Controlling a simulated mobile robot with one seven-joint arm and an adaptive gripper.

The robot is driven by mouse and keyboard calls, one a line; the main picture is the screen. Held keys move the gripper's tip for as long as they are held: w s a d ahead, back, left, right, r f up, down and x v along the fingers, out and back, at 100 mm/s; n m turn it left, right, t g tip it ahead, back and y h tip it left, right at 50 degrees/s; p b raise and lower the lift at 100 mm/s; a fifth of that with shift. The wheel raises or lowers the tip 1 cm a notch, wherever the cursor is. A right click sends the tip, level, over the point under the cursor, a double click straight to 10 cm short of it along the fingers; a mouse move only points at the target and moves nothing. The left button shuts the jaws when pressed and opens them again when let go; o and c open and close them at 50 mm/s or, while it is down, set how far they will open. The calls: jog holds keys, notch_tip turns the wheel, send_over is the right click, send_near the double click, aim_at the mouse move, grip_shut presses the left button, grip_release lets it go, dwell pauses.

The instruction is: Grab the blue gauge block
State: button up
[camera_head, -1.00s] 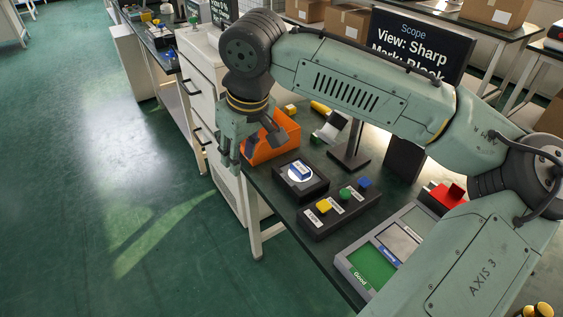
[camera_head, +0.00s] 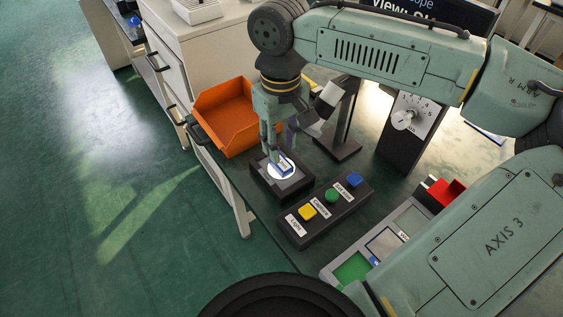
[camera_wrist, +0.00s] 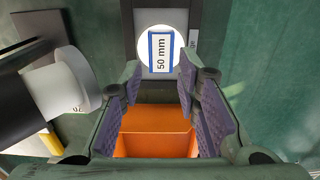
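The blue gauge block (camera_head: 283,166) lies on the lit white disc of a dark square stage (camera_head: 267,185). In the wrist view the block (camera_wrist: 151,52) shows a white face marked "50 mm" with a blue border. My gripper (camera_head: 278,156) points down just above and behind the block in the head view. In the wrist view my gripper (camera_wrist: 159,80) is open, its two purple-padded fingers apart with nothing between them. The block lies beyond the fingertips, roughly in line with the gap. Whether a fingertip touches it I cannot tell.
An orange bin (camera_head: 228,117) stands behind and left of the stage. A scope stand (camera_head: 345,125) with a light grey tube is close to the right of my gripper. A button box (camera_head: 325,209) with yellow, green and blue buttons is in front. A sorting tray (camera_head: 383,245) lies further right.

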aim_at(281, 166)
jog(key=shift+a+f+p, duration=0.1)
jog(key=shift+f+p, duration=0.35)
jog(key=shift+f, duration=2.25)
jog(key=shift+c, duration=0.6)
grip_shut()
